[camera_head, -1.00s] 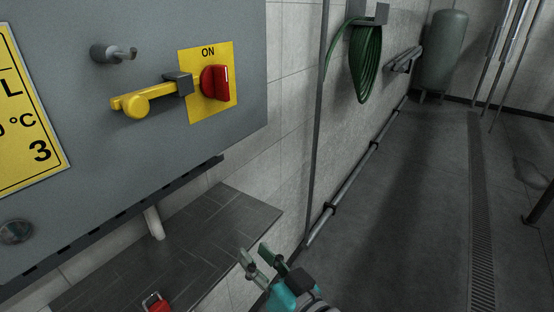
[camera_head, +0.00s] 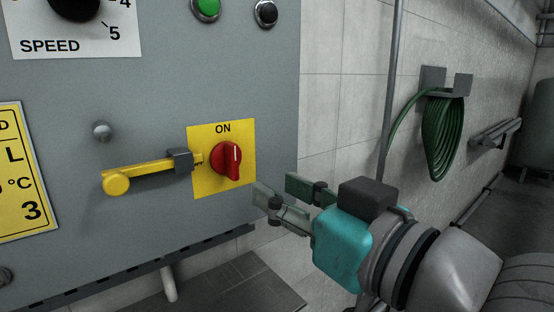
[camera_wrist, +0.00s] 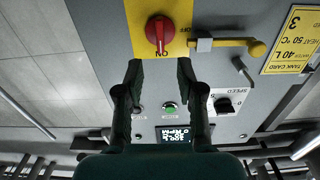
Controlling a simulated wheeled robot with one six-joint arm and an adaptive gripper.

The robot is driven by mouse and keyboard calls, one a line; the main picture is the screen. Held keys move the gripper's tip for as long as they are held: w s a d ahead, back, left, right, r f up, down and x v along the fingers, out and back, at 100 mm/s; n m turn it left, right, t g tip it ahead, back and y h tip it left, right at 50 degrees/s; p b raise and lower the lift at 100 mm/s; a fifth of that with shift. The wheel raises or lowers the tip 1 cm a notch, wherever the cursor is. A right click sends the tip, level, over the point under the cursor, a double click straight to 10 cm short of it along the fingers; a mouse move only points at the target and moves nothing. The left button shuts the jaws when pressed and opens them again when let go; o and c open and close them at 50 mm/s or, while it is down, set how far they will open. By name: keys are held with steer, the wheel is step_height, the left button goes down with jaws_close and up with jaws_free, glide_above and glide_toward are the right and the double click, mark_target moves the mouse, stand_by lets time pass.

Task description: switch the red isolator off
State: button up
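The red isolator knob (camera_head: 226,162) sits on a yellow plate (camera_head: 210,187) marked ON, on the grey panel. Its white mark stands upright towards the word ON. It also shows in the wrist view (camera_wrist: 159,30), upside down, ahead of my fingers. A yellow bar with a round end (camera_head: 117,183) runs through a grey bracket (camera_head: 180,160) left of the knob; its tip reaches close to the knob, and I cannot tell if they touch. My gripper (camera_head: 274,187) is open and empty, right of and below the plate, its fingers apart from the knob (camera_wrist: 159,66).
A grey peg (camera_head: 102,131) sticks out above the bar. The speed dial (camera_head: 75,8), green button (camera_head: 207,8) and black button (camera_head: 266,13) are higher on the panel. A vertical pipe (camera_head: 392,90) and green hose (camera_head: 442,140) are on the tiled wall to the right.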

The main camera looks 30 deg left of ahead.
mark_target(235, 159)
steer(key=x, duration=0.7)
steer(key=r+x, duration=0.1)
steer(key=x, duration=0.2)
steer(key=shift+w+a, duration=0.1)
steer(key=shift+a, duration=0.05)
steer(key=shift+f, duration=0.1)
jaws_close()
